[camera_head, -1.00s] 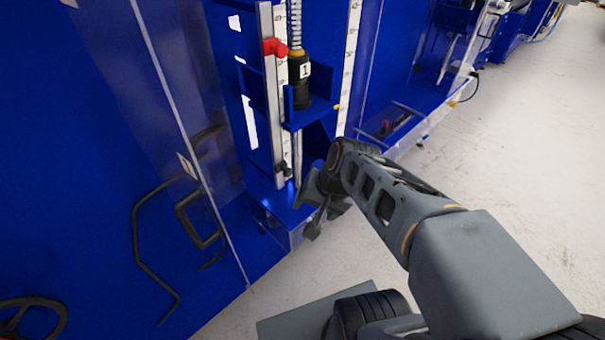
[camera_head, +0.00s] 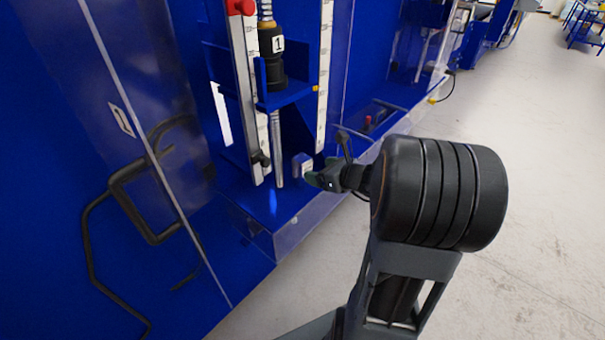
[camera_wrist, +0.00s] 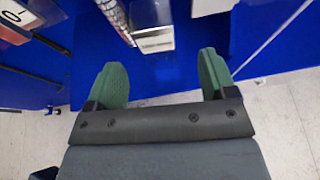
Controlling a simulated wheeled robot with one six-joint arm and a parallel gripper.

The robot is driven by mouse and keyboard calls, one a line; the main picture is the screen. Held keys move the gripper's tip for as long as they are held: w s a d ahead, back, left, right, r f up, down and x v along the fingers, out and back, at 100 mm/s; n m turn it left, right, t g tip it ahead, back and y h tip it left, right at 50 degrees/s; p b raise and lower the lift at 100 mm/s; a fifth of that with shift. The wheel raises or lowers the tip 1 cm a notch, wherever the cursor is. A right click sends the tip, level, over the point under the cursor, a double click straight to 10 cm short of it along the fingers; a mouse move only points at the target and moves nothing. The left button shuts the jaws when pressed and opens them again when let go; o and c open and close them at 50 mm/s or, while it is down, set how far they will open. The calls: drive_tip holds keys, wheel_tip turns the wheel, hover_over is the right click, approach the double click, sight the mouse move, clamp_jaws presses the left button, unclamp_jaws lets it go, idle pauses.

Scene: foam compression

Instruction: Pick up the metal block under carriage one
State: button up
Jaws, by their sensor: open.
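The metal block (camera_head: 302,165) is a small upright block with a pale face. It stands on the blue base ledge (camera_head: 238,190), under carriage one (camera_head: 286,97), which bears a black cylinder labelled 1 (camera_head: 271,58). My gripper (camera_head: 316,179) is at the near right side of the block, its fingers partly hidden. In the wrist view, my gripper (camera_wrist: 161,62) has two green fingers spread apart, with nothing between the tips. The block (camera_wrist: 156,40) lies just ahead of the gap, apart from both fingers, with its pale labelled face showing.
A metal rod (camera_head: 277,150) stands left of the block; it also shows in the wrist view (camera_wrist: 115,18). A clear panel (camera_head: 125,120) is at left. Open floor (camera_head: 530,130) lies to the right.

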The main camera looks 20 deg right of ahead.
sight(308, 169)
drive_tip(key=x, duration=0.2)
drive_tip(key=shift+w+a+f, duration=0.15)
drive_tip(key=shift+w, duration=0.2)
drive_tip(key=x, duration=0.2)
drive_tip(key=b+x, duration=0.1)
drive_tip(key=x, duration=0.1)
drive_tip(key=shift+s+a+f, duration=0.1)
drive_tip(key=shift+a+f, duration=0.1)
drive_tip(key=shift+f, duration=0.1)
drive_tip(key=shift+w+a+f, duration=0.15)
drive_tip(key=shift+w, duration=0.4)
drive_tip(key=c, duration=1.4)
